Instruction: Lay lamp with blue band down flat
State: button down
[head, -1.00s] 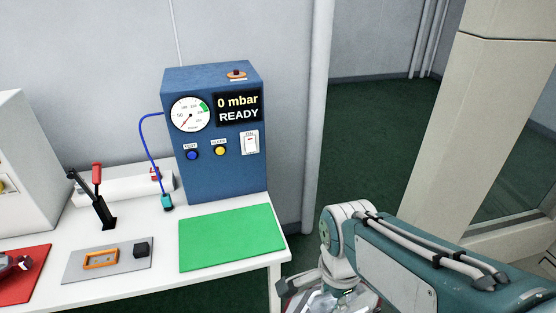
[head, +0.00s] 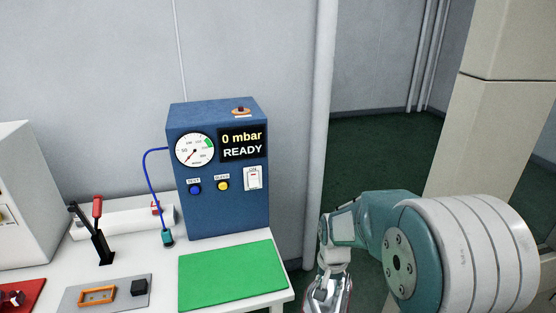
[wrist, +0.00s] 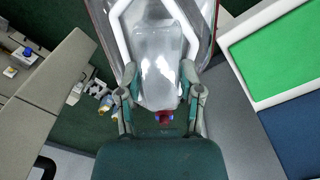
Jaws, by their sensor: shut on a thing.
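My gripper (wrist: 160,82) is shut on a lamp (wrist: 160,60), and its fingers press on the lamp's clear grey body from both sides. The lamp has red edges and white strips. A small red and blue part (wrist: 164,117) shows at its end near my palm; I cannot tell whether this is the blue band. In the head view my gripper (head: 326,285) and part of the lamp (head: 346,298) are at the bottom edge, right of the table and off it. The green mat (head: 232,276) lies bare on the table; it also shows in the wrist view (wrist: 280,50).
A blue tester (head: 220,212) reading "0 mbar READY" stands behind the mat, with a blue hose (head: 148,185). Left of the mat are a grey plate with an orange frame (head: 97,295), a black block (head: 139,287) and a red-handled lever (head: 98,225). A beige pillar (head: 490,130) stands right.

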jog(key=w+d+f+n, duration=0.3)
jog(key=w+f, duration=0.3)
jog(key=f, duration=0.3)
jog(key=shift+d+n, duration=0.15)
jog(key=shift+n, duration=0.55)
jog(key=shift+r, duration=0.1)
dwell(1.0)
